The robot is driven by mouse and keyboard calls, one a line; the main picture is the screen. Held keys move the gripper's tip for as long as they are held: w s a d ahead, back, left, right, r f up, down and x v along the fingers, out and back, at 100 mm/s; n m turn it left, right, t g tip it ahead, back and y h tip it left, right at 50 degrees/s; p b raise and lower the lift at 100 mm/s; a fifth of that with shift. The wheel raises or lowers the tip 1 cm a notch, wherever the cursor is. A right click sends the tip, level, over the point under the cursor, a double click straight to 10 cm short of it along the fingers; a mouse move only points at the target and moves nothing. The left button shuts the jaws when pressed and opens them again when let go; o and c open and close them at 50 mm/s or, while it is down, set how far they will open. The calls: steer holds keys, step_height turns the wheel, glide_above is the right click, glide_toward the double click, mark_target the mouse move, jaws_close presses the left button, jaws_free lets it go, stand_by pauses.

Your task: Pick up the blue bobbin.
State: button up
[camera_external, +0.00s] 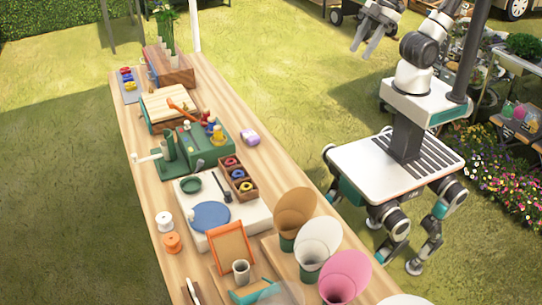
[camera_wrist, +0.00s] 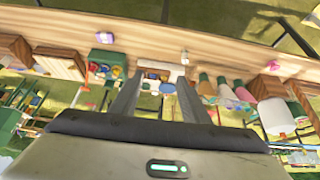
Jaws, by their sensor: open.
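A small blue ring-shaped piece (camera_external: 238,174), which may be the blue bobbin, sits in the middle compartment of a wooden box (camera_external: 252,196), between a red piece (camera_external: 230,161) and a yellow one (camera_external: 246,187). I cannot tell which is the bobbin. My gripper (camera_external: 362,52) is open and empty, raised to the right of the table, well apart from both. In the wrist view, its two fingers (camera_wrist: 158,84) spread apart; no blue bobbin can be made out there.
The long wooden table (camera_external: 283,168) is crowded. A green case (camera_external: 216,149), a white board (camera_external: 246,218), white (camera_external: 164,221) and orange (camera_external: 172,243) spools and large paper cones (camera_external: 318,240) stand on it. Grass lies between the table and my base.

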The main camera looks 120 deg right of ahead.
steer(key=w+d+f+t+b, duration=0.1)
steer(key=w+d+f+b, duration=0.1)
steer(key=w+f+b, duration=0.45)
steer(key=w+d+f+b, duration=0.1)
steer(key=w+d+b, duration=0.15)
steer(key=w, duration=0.65)
steer(key=m+h+p, duration=0.1)
steer(key=m+p, duration=0.1)
steer(key=p, duration=0.2)
glide_above(212, 125)
steer(key=s, duration=0.5)
step_height(212, 125, down, 20)
steer(key=f, duration=0.1)
steer(key=shift+w+d+x, duration=0.1)
steer(key=shift+x, duration=1.3)
steer(key=shift+w+d+x, duration=0.1)
steer(key=shift+x, duration=1.35)
steer(key=shift+r, duration=0.25)
steer(key=shift+c, duration=0.3)
steer(key=c, duration=1)
